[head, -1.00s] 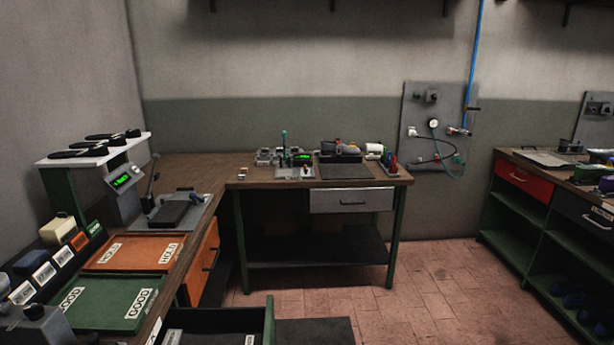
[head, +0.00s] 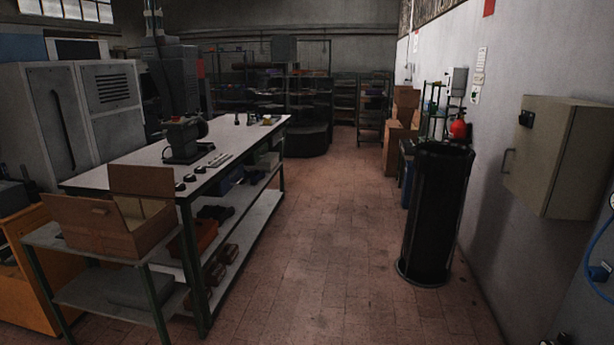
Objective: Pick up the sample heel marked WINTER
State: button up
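No heel marked WINTER can be made out in the head view now. The white-topped workbench (head: 130,168) on the left carries a dark grey machine and several small dark pieces, too small to identify. My gripper is not in view.
An open cardboard box (head: 115,222) sits on a low shelf unit at the front left. A tall black bin (head: 436,215) stands at the right, near a wall cabinet (head: 556,158). The tiled aisle (head: 310,230) between bench and bin is clear. Dark shelving (head: 305,110) stands at the back.

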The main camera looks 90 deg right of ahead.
aim_at(178, 187)
jog(key=k+l+z, duration=0.1)
jog(key=l+z, duration=0.2)
jog(key=z, duration=0.2)
jog(key=k+l+z, duration=0.1)
jog(key=l+z, duration=0.6)
jog(key=z, duration=0.25)
jog(key=l+z, duration=0.35)
jog(key=z, duration=0.15)
jog(key=i+l+u, duration=0.5)
jog(key=i, duration=0.35)
jog(key=i+l+u, duration=0.45)
jog(key=i, duration=0.3)
jog(key=i+l+u, duration=0.5)
jog(key=l, duration=0.55)
jog(key=i+j, duration=0.05)
jog(key=i, duration=0.05)
